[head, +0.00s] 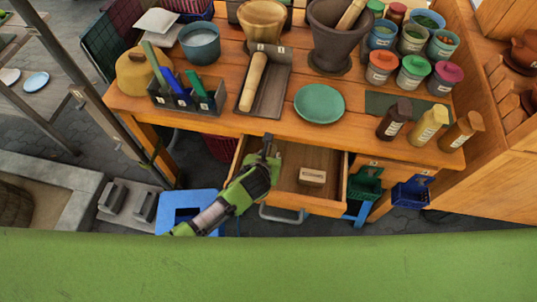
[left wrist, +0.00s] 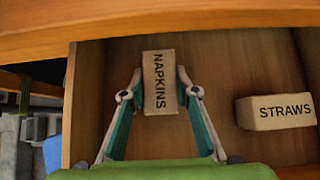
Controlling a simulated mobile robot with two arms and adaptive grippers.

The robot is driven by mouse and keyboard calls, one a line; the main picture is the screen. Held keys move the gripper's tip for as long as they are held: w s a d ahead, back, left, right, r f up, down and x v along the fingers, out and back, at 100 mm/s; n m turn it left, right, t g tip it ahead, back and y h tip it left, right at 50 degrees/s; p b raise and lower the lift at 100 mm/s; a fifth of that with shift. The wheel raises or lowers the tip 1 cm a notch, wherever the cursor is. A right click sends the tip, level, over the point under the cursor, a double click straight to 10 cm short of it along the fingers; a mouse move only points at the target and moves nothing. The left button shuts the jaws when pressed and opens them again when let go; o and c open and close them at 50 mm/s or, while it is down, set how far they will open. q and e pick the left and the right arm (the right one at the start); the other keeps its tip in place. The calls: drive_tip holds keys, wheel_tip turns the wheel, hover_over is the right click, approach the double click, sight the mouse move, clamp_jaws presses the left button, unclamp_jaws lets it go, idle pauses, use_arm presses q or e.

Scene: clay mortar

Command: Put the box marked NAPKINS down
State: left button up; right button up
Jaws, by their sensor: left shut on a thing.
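My left gripper (head: 268,148) reaches over the open drawer (head: 335,192) under the table. In the left wrist view its two fingers (left wrist: 159,85) are closed on the sides of the tan box marked NAPKINS (left wrist: 160,62). The box is over the left part of the drawer; I cannot tell whether it touches the drawer floor. In the head view the gripper hides it. A second box, marked STRAWS (left wrist: 276,112), lies to its right in the drawer and also shows in the head view (head: 312,177). My right gripper is out of view.
The table edge (left wrist: 190,18) overhangs the drawer's far end. Bare drawer floor (left wrist: 225,75) lies between the two boxes. On the table stand a green plate (head: 319,103), a rolling pin (head: 253,82) and three bottles (head: 428,126). A blue stool (head: 187,210) stands left of the drawer.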

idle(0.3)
use_arm(q)
drive_tip(key=o, duration=1.2)
drive_tip(key=shift+f, duration=0.1)
drive_tip(key=shift+s+a+r, duration=0.1)
drive_tip(key=shift+s+r, duration=0.1)
drive_tip(key=shift+r, duration=0.2)
drive_tip(key=p+v, duration=0.1)
drive_tip(key=v, duration=1)
drive_tip(key=shift+s+r, duration=0.1)
drive_tip(key=shift+s, duration=0.1)
